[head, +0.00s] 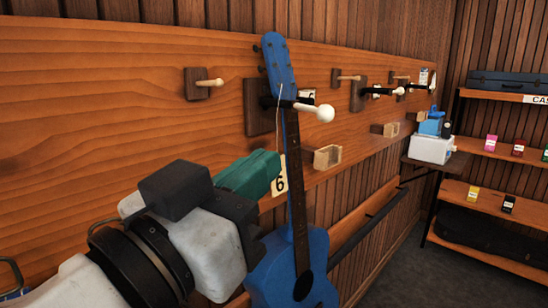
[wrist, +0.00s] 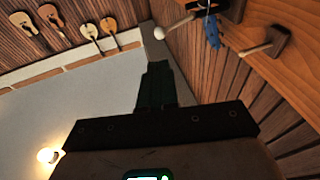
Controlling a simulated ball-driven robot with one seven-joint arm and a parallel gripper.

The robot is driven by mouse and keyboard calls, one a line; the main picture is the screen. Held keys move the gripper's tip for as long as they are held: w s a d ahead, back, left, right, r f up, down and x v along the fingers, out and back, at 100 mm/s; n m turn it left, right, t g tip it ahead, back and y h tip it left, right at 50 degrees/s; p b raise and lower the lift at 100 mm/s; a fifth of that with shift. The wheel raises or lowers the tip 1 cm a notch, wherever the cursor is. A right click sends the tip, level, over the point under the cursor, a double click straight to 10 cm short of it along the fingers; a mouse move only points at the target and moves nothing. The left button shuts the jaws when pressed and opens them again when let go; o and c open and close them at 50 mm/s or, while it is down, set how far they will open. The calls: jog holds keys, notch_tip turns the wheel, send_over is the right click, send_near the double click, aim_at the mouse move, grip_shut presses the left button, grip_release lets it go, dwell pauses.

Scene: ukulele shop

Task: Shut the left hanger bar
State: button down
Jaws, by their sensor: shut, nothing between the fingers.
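A blue guitar-shaped instrument (head: 292,255) hangs by its neck from a wall hanger with a dark wooden block (head: 258,107). The hanger's black bar with a white ball end (head: 324,113) sticks out across the neck. The ball (wrist: 159,32) and the blue headstock (wrist: 212,32) also show in the wrist view. My gripper (head: 275,165), with green fingers, is shut and empty, left of the neck and below the bar. In the wrist view its fingertips (wrist: 156,68) point towards the ball, apart from it.
A wooden peg (head: 208,82) sticks out left of the hanger. More hangers (head: 385,91) and small wooden boxes (head: 327,157) line the wall to the right. A tag marked 6 (head: 279,178) hangs beside the neck. Shelves (head: 505,148) with cases and small packets stand far right.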

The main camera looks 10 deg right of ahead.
aim_at(323, 117)
jog(key=p+x, duration=0.3)
jog(key=x, duration=0.9)
jog(key=shift+w+d, duration=0.2)
jog(key=shift+d, duration=0.1)
